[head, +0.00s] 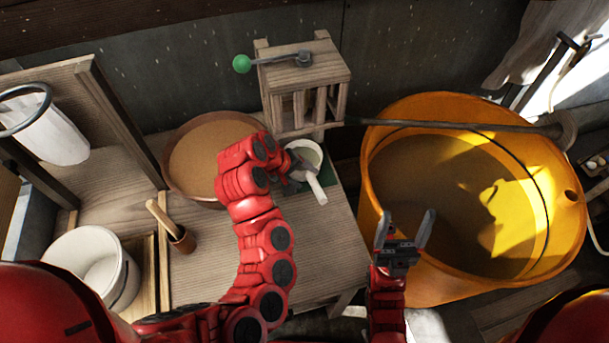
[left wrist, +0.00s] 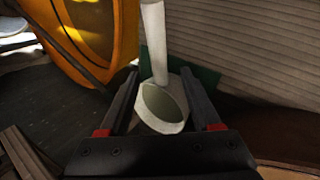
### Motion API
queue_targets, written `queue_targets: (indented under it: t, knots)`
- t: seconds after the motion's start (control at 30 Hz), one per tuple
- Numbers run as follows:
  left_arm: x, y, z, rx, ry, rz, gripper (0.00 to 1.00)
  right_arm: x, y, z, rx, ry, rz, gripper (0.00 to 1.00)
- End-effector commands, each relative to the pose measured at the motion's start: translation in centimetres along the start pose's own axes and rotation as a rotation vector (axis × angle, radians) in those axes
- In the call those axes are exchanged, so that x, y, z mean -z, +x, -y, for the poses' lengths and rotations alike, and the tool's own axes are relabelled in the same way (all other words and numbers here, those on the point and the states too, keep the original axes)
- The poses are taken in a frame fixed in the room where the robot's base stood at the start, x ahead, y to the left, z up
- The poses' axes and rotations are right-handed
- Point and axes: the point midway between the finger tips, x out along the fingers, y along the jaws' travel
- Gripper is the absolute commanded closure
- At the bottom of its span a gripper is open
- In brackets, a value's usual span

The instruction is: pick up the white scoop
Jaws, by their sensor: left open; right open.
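The white scoop (head: 317,187) lies on a green patch at the right side of the wooden table, beside the brown bowl. Its handle points toward the front right in the head view. My left gripper (head: 299,168) is at the scoop and partly covers it. In the left wrist view the scoop's oval cup (left wrist: 163,106) lies between the two open fingers, with its handle extending away. I cannot tell whether the fingers touch it. My right gripper (head: 406,222) is open and empty, in front of the yellow tub's left rim.
A wide bowl of tan material (head: 204,150) stands left of the scoop. A wooden frame with a green-knobbed lever (head: 305,82) stands behind it. The large yellow tub (head: 455,285) is to the right, with a long handle across it.

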Motion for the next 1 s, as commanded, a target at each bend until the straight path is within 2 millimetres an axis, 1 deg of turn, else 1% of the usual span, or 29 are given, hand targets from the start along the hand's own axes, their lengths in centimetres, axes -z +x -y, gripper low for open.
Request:
queue_targets:
  t: [0.03,0.13,0.27,0.43,0.63,0.77,0.97,1.0]
  knots:
    - [0.0,0.6,0.1,0.001,0.002,-0.001,0.35,-0.1,-0.5,0.0,0.0,0.0,0.0,0.24]
    - [0.1,0.8,0.0,0.0,-0.001,-0.001,0.35,-0.1,-0.5,0.0,0.0,0.0,0.0,0.24]
    - [0.0,1.4,-0.1,0.003,-0.004,0.003,0.35,0.1,0.4,0.0,0.0,0.0,0.0,0.24]
    - [0.0,3.4,-0.2,0.002,-0.003,0.005,0.35,0.3,1.7,-0.1,0.0,0.0,0.0,0.24]
    - [0.1,5.5,-0.1,0.002,0.0,0.004,0.35,0.4,2.2,-0.1,0.0,0.0,0.0,0.24]
    - [0.2,5.9,-0.1,0.0,-0.001,0.0,0.35,0.4,2.2,-0.1,0.0,0.0,0.0,0.24]
    - [0.2,5.9,-0.1,-0.001,0.0,-0.001,0.35,0.4,2.2,-0.1,0.0,0.0,-0.001,0.24]
    - [0.2,5.9,-0.1,-0.001,0.0,-0.001,0.41,0.4,2.2,-0.1,0.0,0.0,0.0,0.24]
